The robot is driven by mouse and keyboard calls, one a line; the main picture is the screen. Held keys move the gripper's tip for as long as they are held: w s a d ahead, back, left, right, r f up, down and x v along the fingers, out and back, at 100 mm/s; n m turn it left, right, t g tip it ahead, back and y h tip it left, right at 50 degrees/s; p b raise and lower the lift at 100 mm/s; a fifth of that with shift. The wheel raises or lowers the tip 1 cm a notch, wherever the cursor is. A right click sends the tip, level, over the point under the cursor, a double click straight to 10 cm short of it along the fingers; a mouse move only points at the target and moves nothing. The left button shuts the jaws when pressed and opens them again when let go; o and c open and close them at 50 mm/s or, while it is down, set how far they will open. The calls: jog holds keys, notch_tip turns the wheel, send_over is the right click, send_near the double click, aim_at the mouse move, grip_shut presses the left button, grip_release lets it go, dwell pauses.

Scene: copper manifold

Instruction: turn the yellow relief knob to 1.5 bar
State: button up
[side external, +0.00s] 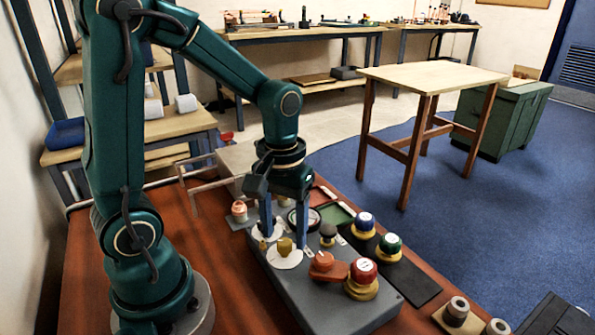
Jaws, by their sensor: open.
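The yellow knob (285,246) stands upright on a round white dial (283,259) on top of the grey manifold box (345,310). My gripper (284,238) points down over the box with its two blue fingers apart. In the picture one fingertip is to the left of the yellow knob and the other to the right, at about its height. I cannot tell from this view whether either finger touches it. The dial's marks are too small to read.
Close by on the box are an orange lever (327,265), a red-capped brass knob (363,271), a black knob (328,231) and a gauge (305,217). Blue-capped (365,221) and green-capped (390,243) knobs stand on the right. Metal fittings (457,308) lie at front right.

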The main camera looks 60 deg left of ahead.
aim_at(285, 242)
jog(key=shift+r, duration=1.75)
jog(key=shift+d+r, duration=0.15)
jog(key=shift+r, duration=0.15)
jog(key=s+d+r+m+t, duration=0.3)
jog(key=s+r+m+t, duration=0.1)
jog(key=s+m+t, duration=0.1)
jog(key=shift+d+r+m+t, duration=0.15)
jog(key=shift+d+m+t, duration=0.2)
jog(key=shift+m, duration=0.55)
jog(key=shift+s, duration=0.1)
